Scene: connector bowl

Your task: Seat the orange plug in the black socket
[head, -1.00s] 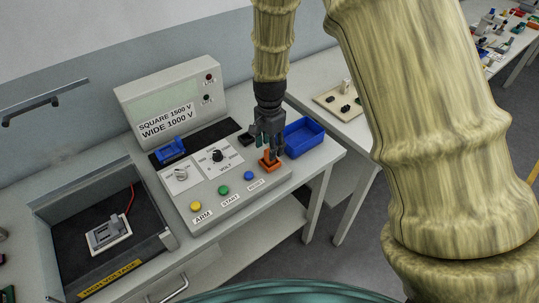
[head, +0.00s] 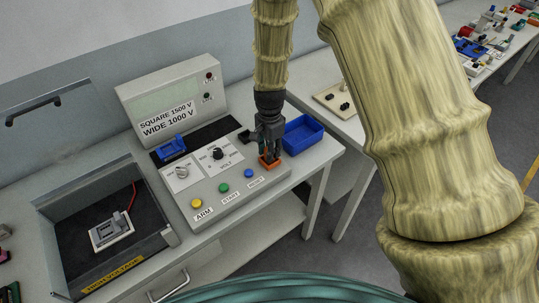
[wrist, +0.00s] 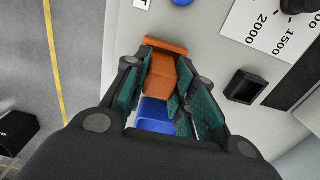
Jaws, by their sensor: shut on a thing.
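The orange plug (head: 270,163) is at the right end of the grey control panel, close to its edge; most of its upper part is hidden by my fingers in the head view. My gripper (head: 268,154) is above it, pointing down, shut on the plug. In the wrist view, the plug (wrist: 161,76) sits between the green-padded fingers of my gripper (wrist: 160,92), with its wide orange flange beyond them. The black socket (wrist: 245,86) is a square opening in the panel, right of the gripper and apart from the plug. Whether the plug touches the panel is unclear.
A blue bin (head: 303,134) stands right behind the gripper. The panel carries a dark dial (head: 217,153), a blue button (head: 250,174) and a green button (head: 223,188). A blue part (head: 172,146) lies at the panel's left. An open high-voltage box (head: 75,248) is front left.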

